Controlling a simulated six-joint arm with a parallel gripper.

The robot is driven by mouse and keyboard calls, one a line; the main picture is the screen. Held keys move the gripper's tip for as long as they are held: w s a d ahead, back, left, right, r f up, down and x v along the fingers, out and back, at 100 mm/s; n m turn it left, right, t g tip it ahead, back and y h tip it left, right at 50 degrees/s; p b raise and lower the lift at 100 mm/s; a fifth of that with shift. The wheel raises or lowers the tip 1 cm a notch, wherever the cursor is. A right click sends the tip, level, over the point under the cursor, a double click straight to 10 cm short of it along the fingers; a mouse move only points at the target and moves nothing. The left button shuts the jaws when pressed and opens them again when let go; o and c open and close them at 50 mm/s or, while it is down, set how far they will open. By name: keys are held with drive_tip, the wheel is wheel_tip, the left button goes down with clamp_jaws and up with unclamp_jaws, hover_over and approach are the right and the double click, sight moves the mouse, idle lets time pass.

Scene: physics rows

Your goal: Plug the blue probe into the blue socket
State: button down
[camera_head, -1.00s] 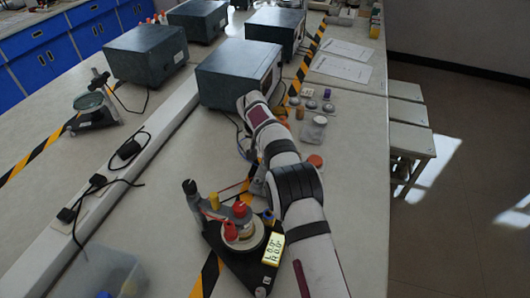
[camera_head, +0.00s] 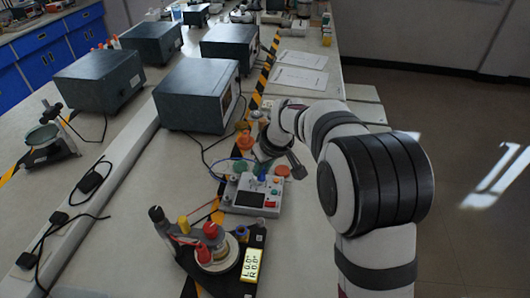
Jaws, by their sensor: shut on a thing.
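My gripper (camera_head: 262,163) is at the end of my bent arm, low over the far side of a grey meter box (camera_head: 238,207) with a dark screen. A small blue piece (camera_head: 262,178) shows just under the fingers. It looks like the blue probe, held roughly upright, but its tip is too small to make out. I cannot tell whether it touches the box. A blue fitting (camera_head: 241,233) shows on the black stand (camera_head: 225,280) in front, beside a red plug (camera_head: 210,230). I cannot tell which fitting is the blue socket, and my gripper hides part of the box's far edge.
Dark instrument boxes (camera_head: 197,95) stand behind to the left. A white cable trunk (camera_head: 115,175) with black plugs runs along the bench. An orange-red round piece (camera_head: 283,171) lies by the meter box.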

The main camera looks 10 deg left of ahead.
drive_tip(key=s+a+n+g, duration=0.1)
drive_tip(key=s+n+g, duration=0.1)
drive_tip(key=s+n, duration=0.4)
drive_tip(key=s+a+f+n+g+y, duration=0.1)
drive_tip(key=s+n+g, duration=0.2)
drive_tip(key=s+n, duration=0.3)
drive_tip(key=shift+a+f+n, duration=0.3)
drive_tip(key=shift+a+n, duration=0.1)
drive_tip(key=shift+n, duration=0.7)
drive_tip(key=shift+s+f, duration=0.1)
drive_tip(key=shift+f, duration=1.55)
idle(0.6)
drive_tip(key=shift+c, duration=2.3)
unclamp_jaws()
wheel_tip(320, 180, up, 8)
drive_tip(key=shift+f, duration=0.25)
